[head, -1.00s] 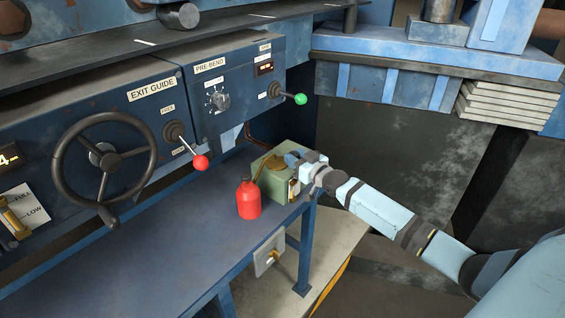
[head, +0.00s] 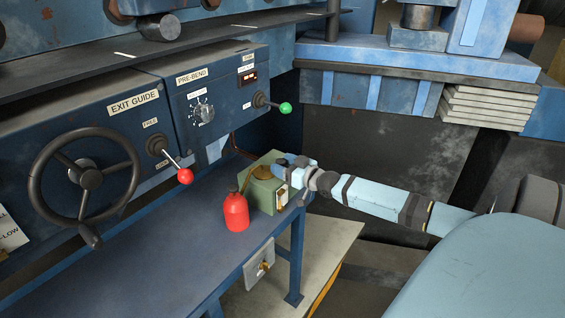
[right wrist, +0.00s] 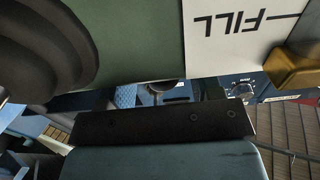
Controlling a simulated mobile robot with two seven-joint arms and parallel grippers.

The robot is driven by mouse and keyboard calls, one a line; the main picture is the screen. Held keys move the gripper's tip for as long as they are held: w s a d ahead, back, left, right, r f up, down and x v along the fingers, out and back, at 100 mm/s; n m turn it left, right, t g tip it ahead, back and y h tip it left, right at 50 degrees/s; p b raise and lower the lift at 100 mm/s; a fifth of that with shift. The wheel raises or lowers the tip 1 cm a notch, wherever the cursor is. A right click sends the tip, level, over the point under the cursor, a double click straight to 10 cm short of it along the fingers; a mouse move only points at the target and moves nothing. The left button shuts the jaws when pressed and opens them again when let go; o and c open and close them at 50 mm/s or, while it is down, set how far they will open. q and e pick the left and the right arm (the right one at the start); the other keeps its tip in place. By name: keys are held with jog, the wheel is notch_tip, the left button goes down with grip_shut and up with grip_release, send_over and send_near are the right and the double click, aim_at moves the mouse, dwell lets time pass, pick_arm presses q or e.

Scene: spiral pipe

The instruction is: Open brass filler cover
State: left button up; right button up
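A small green box (head: 262,195) stands at the far right end of the blue bench. A brass-brown piece (head: 258,174), which looks like the filler cover, sits on its top left; whether it is raised is too small to tell. My right gripper (head: 284,164) is at the box's upper right edge, close to or touching it. In the right wrist view, a dark finger plate (right wrist: 165,123) lies below the green surface (right wrist: 140,45), near an upside-down FILL label (right wrist: 240,30) and a brass part (right wrist: 297,66). The finger gap is unclear. My left gripper is out of view.
A red oil can (head: 236,213) stands just left of the green box. The bench top (head: 150,255) is otherwise clear. A handwheel (head: 85,185), a red-knobbed lever (head: 184,176) and a green-knobbed lever (head: 284,108) project from the panels behind.

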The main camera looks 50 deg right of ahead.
jog(key=shift+r, duration=0.1)
jog(key=shift+s, duration=0.5)
jog(key=s+d, duration=0.1)
jog(key=s, duration=1.1)
jog(key=shift+s+d+b, duration=0.35)
jog(key=shift+b, duration=0.1)
